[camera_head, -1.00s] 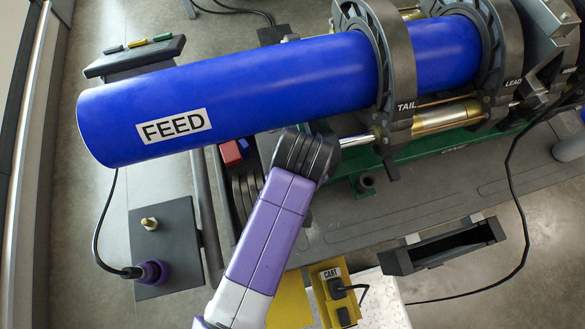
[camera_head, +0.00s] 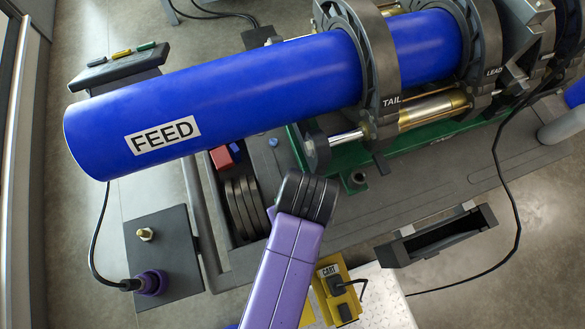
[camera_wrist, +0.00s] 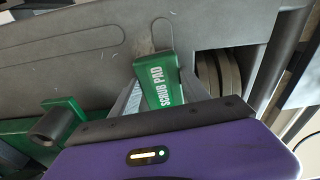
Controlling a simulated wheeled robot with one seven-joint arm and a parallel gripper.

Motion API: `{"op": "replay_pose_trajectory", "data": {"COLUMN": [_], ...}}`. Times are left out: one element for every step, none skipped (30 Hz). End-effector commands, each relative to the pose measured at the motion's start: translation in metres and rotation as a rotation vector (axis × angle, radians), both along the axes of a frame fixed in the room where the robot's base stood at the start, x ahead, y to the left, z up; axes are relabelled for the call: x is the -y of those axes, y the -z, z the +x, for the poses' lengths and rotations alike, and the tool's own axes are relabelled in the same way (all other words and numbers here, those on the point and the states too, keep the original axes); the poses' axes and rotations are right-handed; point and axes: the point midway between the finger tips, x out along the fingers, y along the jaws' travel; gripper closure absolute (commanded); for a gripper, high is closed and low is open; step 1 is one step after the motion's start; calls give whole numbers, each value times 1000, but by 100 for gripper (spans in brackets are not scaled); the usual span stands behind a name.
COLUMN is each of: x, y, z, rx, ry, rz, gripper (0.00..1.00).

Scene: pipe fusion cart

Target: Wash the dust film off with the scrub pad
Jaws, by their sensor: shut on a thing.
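My gripper (camera_wrist: 162,92) is shut on the scrub pad (camera_wrist: 160,65), a green block lettered "SCRUB PAD", in the wrist view. Behind the pad lies the grey cart deck; I cannot tell whether they touch. In the head view my purple arm reaches up from the bottom, and neither gripper nor pad can be made out. The blue pipe (camera_head: 240,85), labelled "FEED" (camera_head: 162,135), runs across the upper part of the head view through the dark "TAIL" clamp (camera_head: 375,60). I cannot make out a dust film on it.
A purple-ringed socket box (camera_head: 160,250) stands at lower left. A shelf with markers (camera_head: 120,65) is behind the pipe. A yellow "CART" outlet box (camera_head: 335,290) and a dark open-topped holder (camera_head: 440,240) are at lower right. Cables trail over the floor. A recess with dark rings (camera_head: 245,205) lies in the deck.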

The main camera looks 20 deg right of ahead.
Motion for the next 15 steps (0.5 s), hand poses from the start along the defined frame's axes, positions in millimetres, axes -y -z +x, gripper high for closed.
{"op": "replay_pose_trajectory", "data": {"x": [0, 0, 0, 0, 0, 0, 0, 0, 0, 0, 0, 0, -1, -1, -1], "y": [1, 1, 0, 0, 0, 0, 0, 0, 0, -1, -1, -1, -2, -2, -2], "z": [-4, -4, -5, -5, -6, -7, -9, -10, -13, -16, -18, -21, -23, -26, -29], "rx": [-5, -4, -4, -4, -3, -3, -3, -3, -4, -4, -3, -2, -2, -2, -2], "ry": [0, 0, 0, 0, 0, 0, 0, -1, -1, -1, -1, -1, -1, -1, 0], "rz": [0, 0, 0, 0, 0, 0, 0, 0, -1, 0, 1, 1, 1, 2, 2], "gripper": [92, 92, 92, 92, 92, 92, 92, 92, 92, 92, 92, 92, 92, 92, 92]}}
